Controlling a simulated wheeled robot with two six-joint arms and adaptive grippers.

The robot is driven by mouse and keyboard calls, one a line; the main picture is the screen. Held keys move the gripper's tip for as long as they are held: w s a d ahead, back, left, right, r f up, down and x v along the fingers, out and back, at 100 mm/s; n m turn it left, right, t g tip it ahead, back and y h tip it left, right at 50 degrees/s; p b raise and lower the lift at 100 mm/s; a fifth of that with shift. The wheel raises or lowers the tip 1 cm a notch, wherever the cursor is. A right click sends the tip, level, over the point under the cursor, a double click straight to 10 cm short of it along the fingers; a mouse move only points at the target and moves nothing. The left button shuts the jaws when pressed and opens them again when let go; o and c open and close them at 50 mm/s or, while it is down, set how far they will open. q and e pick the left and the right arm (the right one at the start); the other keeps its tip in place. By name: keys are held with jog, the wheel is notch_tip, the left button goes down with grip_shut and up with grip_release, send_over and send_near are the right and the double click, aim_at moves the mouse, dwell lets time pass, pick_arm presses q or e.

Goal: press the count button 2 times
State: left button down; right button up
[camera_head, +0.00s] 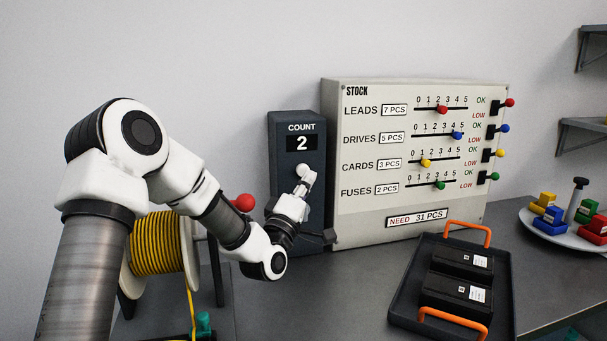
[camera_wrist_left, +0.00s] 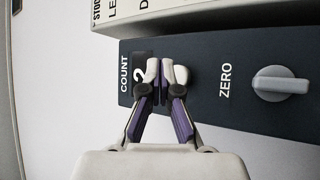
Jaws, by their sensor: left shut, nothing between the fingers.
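The dark count box (camera_head: 283,160) stands against the wall, left of the stock board. Its display (camera_head: 301,143) reads 2. My left gripper (camera_head: 304,178) is shut and empty, with its tips just below the display, close in front of the box face. In the left wrist view the shut fingertips (camera_wrist_left: 167,72) lie over the face between the display (camera_wrist_left: 139,76) and the word ZERO. My right gripper is not in view.
A grey ZERO knob (camera_wrist_left: 280,84) is on the same box. The stock board (camera_head: 370,215) stands right of it. A yellow cable spool (camera_head: 158,243) stands at left. A black tray (camera_head: 403,293) with orange handles and a plate (camera_head: 528,217) of coloured pieces are at right.

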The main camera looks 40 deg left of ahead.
pick_arm(q)
jog(key=s+d+b, duration=0.1)
jog(key=s+d, duration=0.1)
jog(key=d, duration=0.1)
jog(key=shift+s, duration=0.3)
dwell(0.6)
